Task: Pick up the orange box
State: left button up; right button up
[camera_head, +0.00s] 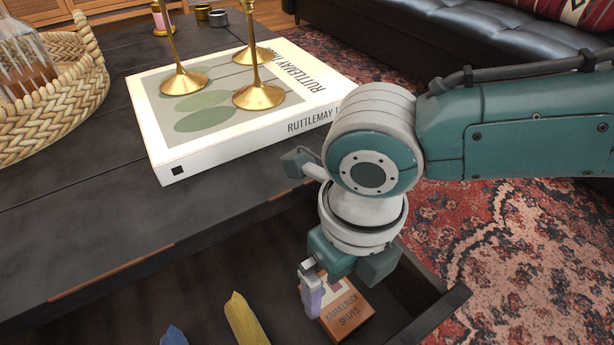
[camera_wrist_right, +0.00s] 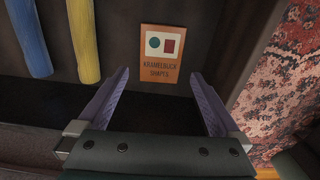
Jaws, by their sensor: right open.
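The orange box (camera_head: 347,313) lies in the open drawer of the dark table, partly hidden behind my right gripper in the head view. In the right wrist view the orange box (camera_wrist_right: 160,72) shows its printed face, with a teal circle and a red rectangle on a pale panel. My right gripper (camera_head: 311,300) points down over the drawer. In the wrist view its two purple fingers (camera_wrist_right: 163,88) are wide apart with nothing between them, and the box appears just beyond the fingertips. My left gripper is not in view.
A yellow stick (camera_head: 246,322) and a blue stick (camera_head: 173,337) lie in the drawer left of the box. The drawer's rim (camera_head: 437,316) is close on the right. On the tabletop are a large white book (camera_head: 232,144), brass candlesticks (camera_head: 259,96) and a wicker basket (camera_head: 62,105).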

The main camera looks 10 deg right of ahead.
aim_at(343, 307)
jog(key=f+b, duration=0.1)
jog(key=f, duration=0.1)
jog(key=f+b, duration=0.1)
jog(key=f, duration=0.1)
jog(key=f+b, duration=0.2)
jog(key=shift+s+d, duration=0.2)
jog(key=shift+s, duration=0.1)
jog(key=shift+r, duration=0.1)
jog(key=c, duration=1.2)
jog(key=shift+c, duration=0.2)
